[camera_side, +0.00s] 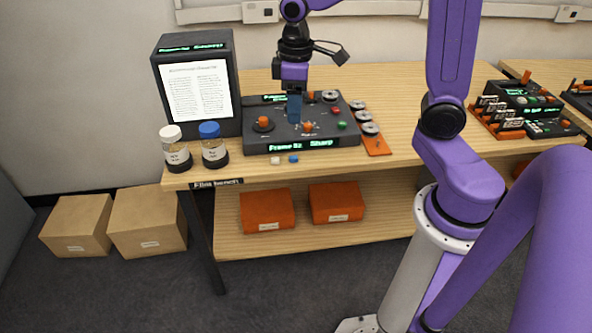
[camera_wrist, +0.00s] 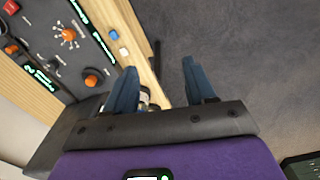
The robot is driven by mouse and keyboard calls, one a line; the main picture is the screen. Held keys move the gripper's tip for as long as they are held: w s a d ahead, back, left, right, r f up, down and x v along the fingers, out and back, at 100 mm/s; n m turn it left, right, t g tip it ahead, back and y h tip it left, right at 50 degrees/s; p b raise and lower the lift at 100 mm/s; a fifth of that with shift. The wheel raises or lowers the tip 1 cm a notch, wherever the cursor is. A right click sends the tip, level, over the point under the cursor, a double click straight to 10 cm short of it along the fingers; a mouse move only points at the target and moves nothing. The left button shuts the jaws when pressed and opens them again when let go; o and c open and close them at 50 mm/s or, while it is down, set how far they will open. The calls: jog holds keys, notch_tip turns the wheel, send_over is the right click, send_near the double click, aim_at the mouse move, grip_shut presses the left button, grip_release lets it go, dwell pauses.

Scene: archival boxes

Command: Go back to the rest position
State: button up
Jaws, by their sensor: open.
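My gripper (camera_side: 294,108) hangs pointing down above the dark control console (camera_side: 262,143) on the wooden bench, in the side view. In the wrist view its two blue fingers (camera_wrist: 160,88) are spread apart with nothing between them. The wrist view looks past the fingers to the bench edge and the dark floor. An orange knob (camera_wrist: 92,80) and other console controls show at the upper left there. The side view does not show clearly how high the fingertips are above the console.
A lit document screen (camera_side: 197,90) stands left of the console. Two jars, one white-capped (camera_side: 172,133) and one blue-capped (camera_side: 210,131), stand before it. An orange tray (camera_side: 377,147) with several round reels lies at the right. Small white and blue pieces lie near the front edge.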

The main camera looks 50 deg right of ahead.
jog(key=s+a+n, duration=0.2)
jog(key=s+n, duration=0.1)
jog(key=s, duration=0.7)
jog(key=s+a+f+n, duration=0.1)
jog(key=s+a+n, duration=0.1)
jog(key=s, duration=0.9)
jog(key=shift+a+f+n, duration=0.15)
jog(key=shift+a+n, duration=0.05)
jog(key=shift+n, duration=0.3)
dwell(1.0)
